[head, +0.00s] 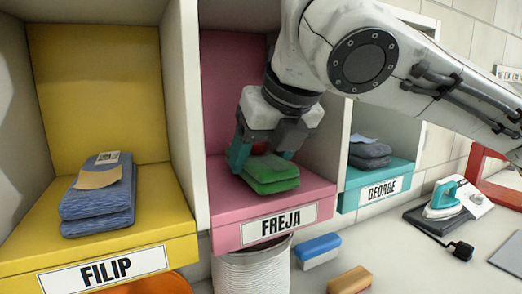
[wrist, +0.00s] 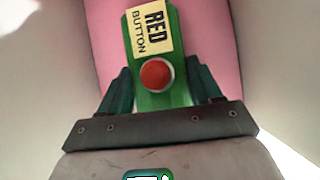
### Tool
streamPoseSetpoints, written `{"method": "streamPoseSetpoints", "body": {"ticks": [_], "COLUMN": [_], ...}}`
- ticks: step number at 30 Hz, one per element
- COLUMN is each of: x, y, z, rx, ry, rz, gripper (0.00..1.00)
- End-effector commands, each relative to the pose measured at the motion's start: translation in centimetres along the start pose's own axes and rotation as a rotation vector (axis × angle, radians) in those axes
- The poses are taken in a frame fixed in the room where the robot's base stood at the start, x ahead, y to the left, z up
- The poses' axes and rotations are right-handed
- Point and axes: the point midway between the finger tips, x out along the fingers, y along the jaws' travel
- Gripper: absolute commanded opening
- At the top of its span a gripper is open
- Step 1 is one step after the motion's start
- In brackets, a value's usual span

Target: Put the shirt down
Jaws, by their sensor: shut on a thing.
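The folded green shirt (head: 272,174) is low inside the pink compartment (head: 318,188) labelled FREJA, just above or on its floor. I cannot tell whether it touches the floor. My gripper (head: 262,150) reaches in from above and is shut on the rear part of the shirt. In the wrist view the shirt (wrist: 175,98) lies between the two dark green fingers of my gripper (wrist: 160,92). A pale tag (wrist: 148,27) reading RED BUTTON and a round red button (wrist: 157,74) show on the shirt.
A yellow compartment (head: 160,205) labelled FILIP holds folded blue clothing (head: 98,210) at left. A teal compartment (head: 350,200) labelled GEORGE holds dark folded clothing (head: 369,154). White dividers flank the pink space closely. A basket (head: 254,273), brushes (head: 318,251) and an iron (head: 442,200) are below and right.

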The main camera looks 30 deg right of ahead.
Motion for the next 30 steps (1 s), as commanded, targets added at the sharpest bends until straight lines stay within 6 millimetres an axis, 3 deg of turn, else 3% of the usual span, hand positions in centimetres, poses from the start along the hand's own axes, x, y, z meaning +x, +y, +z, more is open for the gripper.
{"method": "streamPoseSetpoints", "body": {"ticks": [2,3,11,22,28,30], "x": [0.0,0.0,0.0,-0.7,-4.1,-4.8], "y": [0.0,0.0,0.0,0.1,0.2,0.0], "z": [0.0,0.0,0.0,0.4,0.8,-0.6], "rx": [0.0,0.0,-0.001,-0.001,-0.002,-0.004], "ry": [-0.001,0.0,0.0,-0.001,-0.003,-0.001], "rz": [0.0,0.0,0.0,-0.002,0.003,0.002], "gripper": [0.31,0.65,0.9,0.9,0.9,0.9]}}
